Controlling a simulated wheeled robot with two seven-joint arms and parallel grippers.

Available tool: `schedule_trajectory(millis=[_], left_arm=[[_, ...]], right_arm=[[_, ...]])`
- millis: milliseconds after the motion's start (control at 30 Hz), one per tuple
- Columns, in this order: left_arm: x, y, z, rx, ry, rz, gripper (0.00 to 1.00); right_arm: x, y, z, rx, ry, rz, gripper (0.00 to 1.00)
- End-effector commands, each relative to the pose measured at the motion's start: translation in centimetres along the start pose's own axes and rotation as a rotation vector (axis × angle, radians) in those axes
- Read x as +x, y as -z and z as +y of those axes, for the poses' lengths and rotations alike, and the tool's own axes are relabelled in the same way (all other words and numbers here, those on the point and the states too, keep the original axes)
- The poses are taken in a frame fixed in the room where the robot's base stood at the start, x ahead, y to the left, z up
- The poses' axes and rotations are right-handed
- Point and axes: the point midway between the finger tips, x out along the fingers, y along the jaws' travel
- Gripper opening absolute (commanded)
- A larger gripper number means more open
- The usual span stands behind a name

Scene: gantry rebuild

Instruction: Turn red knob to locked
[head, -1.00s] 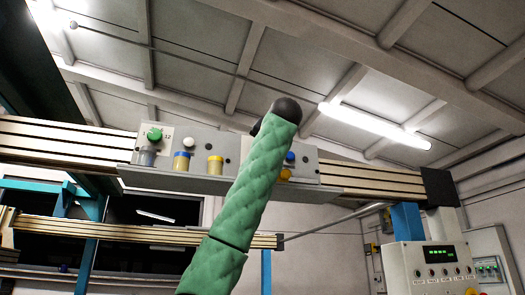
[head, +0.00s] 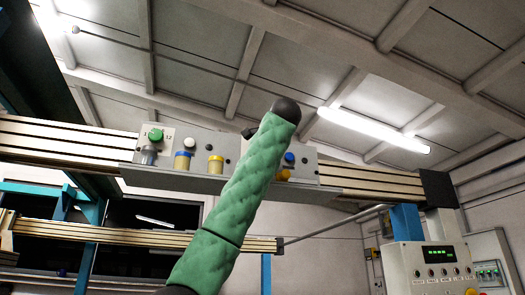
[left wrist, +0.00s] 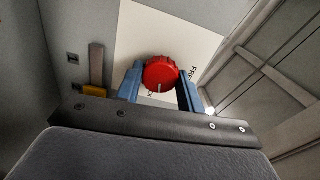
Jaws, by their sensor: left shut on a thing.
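The red knob (left wrist: 160,73) is round with ridged sides and a white pointer line that points toward the bottom of the left wrist view. It sits on a white label plate (left wrist: 138,38), whose lettering is only partly readable, beginning "FR". My left gripper (left wrist: 161,79) is shut on the knob, with one blue finger on each side. In the head view my green arm covers the middle of the control panel (head: 236,155). The knob and my left gripper are hidden there. My right gripper shows in neither view.
The panel also carries a green button (head: 155,135), a white button (head: 189,143), a blue knob (head: 290,157) and yellow-collared parts (head: 216,165). It is mounted on a beam (head: 60,142). A control box (head: 432,265) with a green display stands at the lower right.

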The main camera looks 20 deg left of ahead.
Motion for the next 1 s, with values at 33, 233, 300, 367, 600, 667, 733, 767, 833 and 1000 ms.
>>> schedule_trajectory(millis=[33, 233, 300, 367, 600, 667, 733, 767, 833, 1000], left_arm=[[0.03, -0.01, 0.09, 0.033, 0.0, -0.001, 0.15], [0.07, -0.03, 0.1, 0.154, -0.001, -0.001, 0.15], [0.07, -0.01, 0.11, 0.185, -0.001, -0.001, 0.15], [0.08, 0.0, 0.13, 0.206, -0.001, -0.001, 0.15], [0.08, 0.03, 0.15, 0.255, -0.002, -0.001, 0.15], [0.08, 0.03, 0.15, 0.259, -0.002, -0.001, 0.15], [0.08, 0.03, 0.15, 0.261, -0.002, -0.001, 0.15], [0.08, 0.04, 0.15, 0.261, -0.002, -0.001, 0.15], [0.08, 0.04, 0.16, 0.261, -0.002, -0.001, 0.15], [0.08, 0.04, 0.16, 0.261, -0.002, 0.0, 0.15]], right_arm=[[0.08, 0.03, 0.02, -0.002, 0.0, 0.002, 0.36], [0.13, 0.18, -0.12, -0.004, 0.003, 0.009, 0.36], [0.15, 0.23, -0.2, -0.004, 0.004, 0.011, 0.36], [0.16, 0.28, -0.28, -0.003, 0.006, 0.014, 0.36], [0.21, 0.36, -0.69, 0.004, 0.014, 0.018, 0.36], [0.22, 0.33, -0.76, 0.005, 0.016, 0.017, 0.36], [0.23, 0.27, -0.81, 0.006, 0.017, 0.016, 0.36], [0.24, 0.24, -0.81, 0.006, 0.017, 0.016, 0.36], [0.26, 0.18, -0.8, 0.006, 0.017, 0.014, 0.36], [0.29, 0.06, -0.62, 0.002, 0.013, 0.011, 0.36]])
